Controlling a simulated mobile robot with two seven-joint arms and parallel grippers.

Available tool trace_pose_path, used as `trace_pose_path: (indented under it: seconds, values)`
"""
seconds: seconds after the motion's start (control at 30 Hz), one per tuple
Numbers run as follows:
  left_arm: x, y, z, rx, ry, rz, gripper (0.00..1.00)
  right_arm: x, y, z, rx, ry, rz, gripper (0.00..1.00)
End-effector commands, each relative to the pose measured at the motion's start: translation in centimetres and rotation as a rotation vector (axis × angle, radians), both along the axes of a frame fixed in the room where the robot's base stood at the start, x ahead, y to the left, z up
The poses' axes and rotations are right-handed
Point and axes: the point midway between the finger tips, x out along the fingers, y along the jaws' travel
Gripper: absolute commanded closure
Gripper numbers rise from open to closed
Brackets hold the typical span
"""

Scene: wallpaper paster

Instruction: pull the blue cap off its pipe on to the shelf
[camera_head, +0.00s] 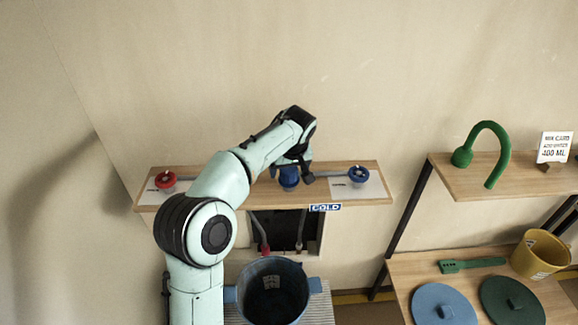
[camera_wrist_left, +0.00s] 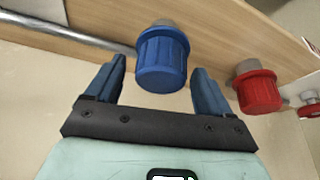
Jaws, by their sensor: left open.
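The blue cap (camera_wrist_left: 161,62) is a ribbed blue cylinder in the wrist view, with a grey round end showing at its top, against the wooden shelf (camera_wrist_left: 215,35). My left gripper (camera_wrist_left: 159,80) is open, with one blue finger on each side of the cap's lower part; a gap shows on both sides. In the head view my left gripper (camera_head: 291,170) reaches down at the middle of the shelf (camera_head: 230,192), and the blue cap (camera_head: 289,179) shows below it, partly covered. My right gripper is not in view.
A red cap (camera_wrist_left: 258,92) stands right of the blue cap in the wrist view. In the head view a red valve (camera_head: 165,180) and a blue valve (camera_head: 358,174) sit at the shelf's ends.

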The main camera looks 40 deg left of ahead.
Motion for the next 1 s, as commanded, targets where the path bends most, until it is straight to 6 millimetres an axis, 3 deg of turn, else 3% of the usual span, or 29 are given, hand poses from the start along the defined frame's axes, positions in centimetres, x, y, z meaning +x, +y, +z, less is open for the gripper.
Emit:
trace_pose_path:
  seconds: [0.07, 0.1, 0.27, 0.3, 0.33, 0.43, 1.0]
  values:
    - [0.0, 0.0, 0.0, 0.0, 0.0, 0.0, 0.18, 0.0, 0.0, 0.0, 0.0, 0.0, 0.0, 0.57]
    - [0.0, 0.0, 0.0, 0.0, 0.0, 0.0, 0.25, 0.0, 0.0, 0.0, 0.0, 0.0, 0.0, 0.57]
    - [0.0, 0.0, 0.0, 0.0, 0.0, 0.0, 0.75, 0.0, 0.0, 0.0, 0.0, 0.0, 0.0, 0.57]
    - [0.0, 0.0, 0.0, 0.0, 0.0, 0.0, 0.75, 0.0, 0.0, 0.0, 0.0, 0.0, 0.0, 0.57]
    - [0.0, 0.0, 0.0, 0.0, 0.0, 0.0, 0.49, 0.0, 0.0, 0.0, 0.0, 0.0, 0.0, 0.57]
    - [0.0, 0.0, 0.0, 0.0, 0.0, 0.0, 0.82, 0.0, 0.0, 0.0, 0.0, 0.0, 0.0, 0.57]
    - [0.1, 0.0, 1.9, 0.001, -0.004, 0.0, 0.83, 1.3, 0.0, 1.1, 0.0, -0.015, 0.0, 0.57]
